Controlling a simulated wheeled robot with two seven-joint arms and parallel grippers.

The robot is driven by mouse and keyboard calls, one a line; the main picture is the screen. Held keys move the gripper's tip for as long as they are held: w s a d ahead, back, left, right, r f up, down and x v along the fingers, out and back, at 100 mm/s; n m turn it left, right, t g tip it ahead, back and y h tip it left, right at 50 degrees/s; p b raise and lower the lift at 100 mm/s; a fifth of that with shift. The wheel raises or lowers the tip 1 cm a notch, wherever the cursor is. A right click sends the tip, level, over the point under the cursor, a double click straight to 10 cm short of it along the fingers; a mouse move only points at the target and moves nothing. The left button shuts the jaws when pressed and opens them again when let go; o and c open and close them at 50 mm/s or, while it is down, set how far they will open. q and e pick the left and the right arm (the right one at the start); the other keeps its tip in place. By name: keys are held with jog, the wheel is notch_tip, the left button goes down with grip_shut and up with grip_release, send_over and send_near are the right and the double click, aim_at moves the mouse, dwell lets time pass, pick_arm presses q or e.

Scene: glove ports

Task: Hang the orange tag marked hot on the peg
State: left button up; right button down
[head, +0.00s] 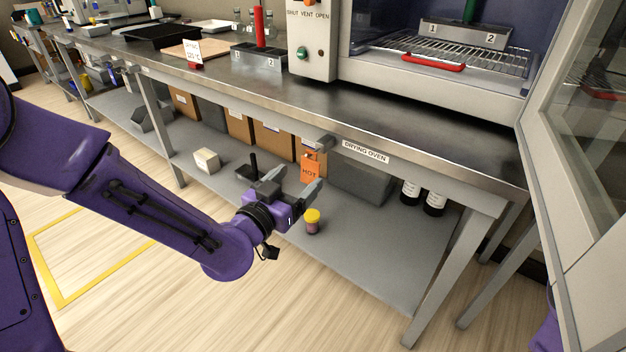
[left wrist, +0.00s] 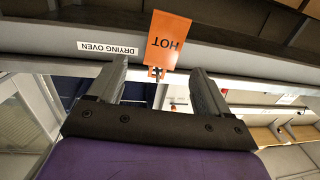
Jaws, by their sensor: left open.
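The orange tag (head: 310,172) marked HOT is at the bench's front edge, left of the DRYING OVEN label. In the left wrist view the tag (left wrist: 168,38) appears upside down. A small dark peg (left wrist: 157,73) shows at its top end, and the tag seems to hang from it; the exact contact is too small to tell. My left gripper (head: 296,180) is open, just in front of the tag. In the left wrist view its fingertips (left wrist: 159,70) stand apart either side of the tag's top, with no contact visible. My right gripper is out of view.
The steel bench (head: 420,130) carries the drying oven and a control box (head: 312,45). The lower shelf (head: 370,225) holds boxes, a yellow-capped jar (head: 312,222) and dark bottles (head: 433,202). An open glass door (head: 585,130) stands at the right.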

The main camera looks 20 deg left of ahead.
aim_at(310, 164)
pick_arm(q)
jog(key=x, duration=0.8)
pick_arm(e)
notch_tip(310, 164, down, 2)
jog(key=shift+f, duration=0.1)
pick_arm(q)
jog(key=c, duration=1)
jog(key=shift+c, duration=0.5)
jog(key=shift+r, duration=0.35)
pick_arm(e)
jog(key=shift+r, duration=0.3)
pick_arm(q)
jog(key=shift+v, duration=0.75)
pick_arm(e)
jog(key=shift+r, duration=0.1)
pick_arm(q)
jog(key=shift+f, duration=0.1)
